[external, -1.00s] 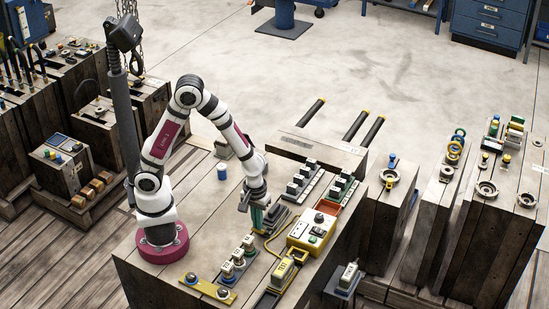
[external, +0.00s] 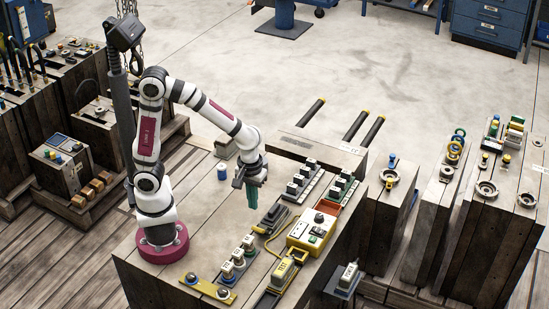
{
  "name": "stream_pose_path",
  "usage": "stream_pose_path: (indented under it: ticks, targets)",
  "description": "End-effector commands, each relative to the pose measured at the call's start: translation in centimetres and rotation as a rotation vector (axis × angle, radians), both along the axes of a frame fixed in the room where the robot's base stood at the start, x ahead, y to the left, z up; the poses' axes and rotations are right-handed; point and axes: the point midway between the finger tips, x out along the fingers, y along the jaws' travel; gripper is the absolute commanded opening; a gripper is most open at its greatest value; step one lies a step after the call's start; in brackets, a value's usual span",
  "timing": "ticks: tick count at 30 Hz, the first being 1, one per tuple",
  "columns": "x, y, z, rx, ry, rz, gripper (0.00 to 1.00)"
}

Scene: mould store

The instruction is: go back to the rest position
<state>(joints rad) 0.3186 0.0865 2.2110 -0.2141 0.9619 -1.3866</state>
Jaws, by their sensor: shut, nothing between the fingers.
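My gripper (external: 253,203) hangs over the middle of the wooden bench top (external: 205,235), pointing down. Its teal-green fingers are shut with nothing between them, and they are clear of the parts around them. My arm is bent at the elbow, rising from its magenta base on the left end of the bench. A dark block (external: 270,217) lies just right of and below the fingers.
A yellow-white control box (external: 312,231) stands to the right. Rows of labelled blocks stand behind it (external: 304,181) and in front (external: 240,259). A blue cup (external: 222,171) stands left of my gripper. A dark post (external: 121,125) rises behind my arm.

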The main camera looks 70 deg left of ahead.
Motion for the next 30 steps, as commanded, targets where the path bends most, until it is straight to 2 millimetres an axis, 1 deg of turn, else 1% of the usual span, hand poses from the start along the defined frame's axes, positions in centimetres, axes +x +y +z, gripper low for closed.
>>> stream_pose_path:
  ticks: [1,5,16,17,19,20,22,23,24,25,27,30]
  targets:
    - [-0.1,-0.2,0.5,-0.001,-0.003,0.0,0.0]
    - [-0.4,-0.4,1.0,-0.001,-0.002,0.001,0.0]
    - [-0.4,-0.4,1.0,-0.001,-0.002,0.001,0.0]
    - [-0.4,-0.4,1.0,-0.001,-0.002,-0.001,0.0]
    - [-1.0,0.5,1.5,0.007,-0.001,-0.06,0.0]
    - [-1.6,1.3,2.0,0.014,-0.001,-0.123,0.0]
    - [-4.0,4.2,3.4,0.044,0.012,-0.35,0.0]
    - [-5.3,5.5,3.9,0.059,0.023,-0.466,0.0]
    - [-7.2,7.1,4.4,0.077,0.042,-0.619,0.0]
    - [-8.5,8.1,4.7,0.089,0.058,-0.73,0.0]
    - [-11.3,10.0,5.0,0.109,0.095,-0.956,0.0]
    - [-14.0,11.5,5.1,0.121,0.139,-1.172,0.0]
